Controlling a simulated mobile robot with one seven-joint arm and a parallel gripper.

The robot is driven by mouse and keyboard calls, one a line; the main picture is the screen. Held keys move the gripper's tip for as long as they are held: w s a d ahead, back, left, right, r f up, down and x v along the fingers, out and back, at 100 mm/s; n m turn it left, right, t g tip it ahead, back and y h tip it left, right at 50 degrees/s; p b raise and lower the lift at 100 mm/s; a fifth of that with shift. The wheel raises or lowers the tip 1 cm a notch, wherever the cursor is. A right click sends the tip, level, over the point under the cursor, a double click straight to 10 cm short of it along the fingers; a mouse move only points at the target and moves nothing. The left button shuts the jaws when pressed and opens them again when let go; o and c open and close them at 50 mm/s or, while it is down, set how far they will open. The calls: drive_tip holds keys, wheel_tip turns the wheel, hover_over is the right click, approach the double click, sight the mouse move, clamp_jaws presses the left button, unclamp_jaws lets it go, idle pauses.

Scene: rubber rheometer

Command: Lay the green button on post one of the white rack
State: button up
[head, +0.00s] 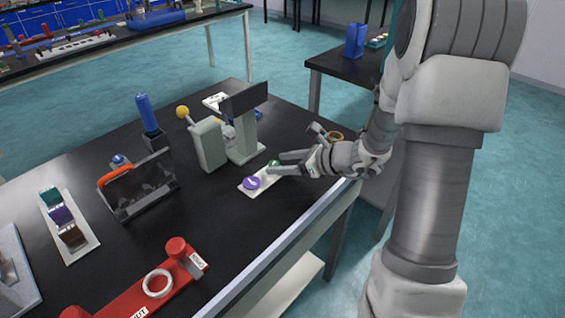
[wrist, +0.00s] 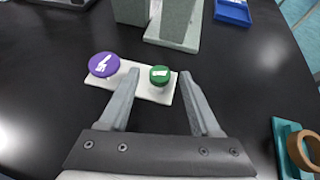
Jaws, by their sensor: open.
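The green button (head: 274,163) is a small round disc with a white mark, on the right part of a white strip (head: 264,186) near the front edge of the table. A larger purple button (head: 251,183) with a white mark sits at the strip's other end. In the wrist view the green button (wrist: 160,74) shows between the tips of my gripper (wrist: 160,76). My gripper (head: 277,163) is open, low over the strip, its fingers on either side of the green button. I cannot tell whether they touch it. No post numbers are legible.
A grey two-block device (head: 242,145) stands just behind the strip. A brown ring on a teal base (wrist: 300,150) is close on the right. A dark box with an orange handle (head: 137,185), a white holder with coloured blocks (head: 84,244) and a red fixture (head: 130,300) lie left.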

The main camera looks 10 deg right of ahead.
drive_tip(key=shift+r, duration=0.3)
drive_tip(key=p+v, duration=0.2)
drive_tip(key=v, duration=0.9)
drive_tip(key=shift+s+d, duration=0.3)
drive_tip(key=shift+r, duration=0.1)
